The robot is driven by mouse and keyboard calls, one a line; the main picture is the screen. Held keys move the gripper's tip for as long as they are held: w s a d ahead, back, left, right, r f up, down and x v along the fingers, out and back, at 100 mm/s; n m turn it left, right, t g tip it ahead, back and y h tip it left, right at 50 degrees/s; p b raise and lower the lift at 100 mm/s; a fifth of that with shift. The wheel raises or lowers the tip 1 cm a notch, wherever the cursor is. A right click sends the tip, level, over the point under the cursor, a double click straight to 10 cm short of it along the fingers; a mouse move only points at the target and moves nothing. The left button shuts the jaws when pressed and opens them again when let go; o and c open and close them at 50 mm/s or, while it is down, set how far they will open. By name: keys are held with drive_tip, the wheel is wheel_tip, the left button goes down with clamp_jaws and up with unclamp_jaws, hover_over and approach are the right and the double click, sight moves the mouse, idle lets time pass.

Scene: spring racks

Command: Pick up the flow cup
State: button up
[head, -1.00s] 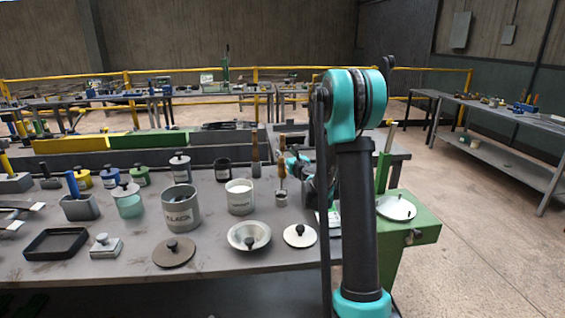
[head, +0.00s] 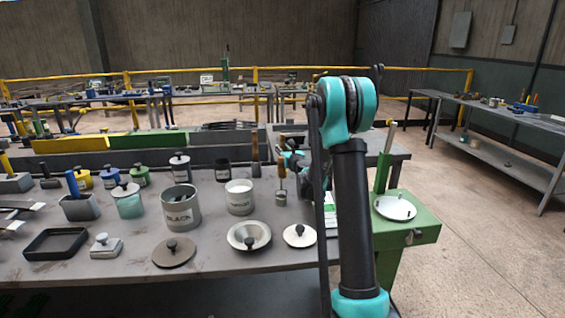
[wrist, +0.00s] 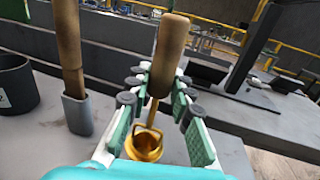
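The flow cup looks like a small brass-coloured cup (wrist: 146,146) on a thin stem with a wooden handle (wrist: 170,52), upright in the middle of the wrist view. In the head view its wooden handle (head: 281,178) stands near the table's right side. My gripper (wrist: 158,84) is open, with one finger on each side of the stem in the wrist view. I cannot tell whether either finger touches it. In the head view my gripper (head: 298,163) is partly hidden behind my arm, close by the cup.
A wooden-handled brush (wrist: 70,50) with a grey ferrule stands left of my gripper. A dark can (wrist: 14,86) is further left. A green stand (head: 410,232) is at right.

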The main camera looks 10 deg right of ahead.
clamp_jaws()
drive_tip(key=shift+r, duration=0.15)
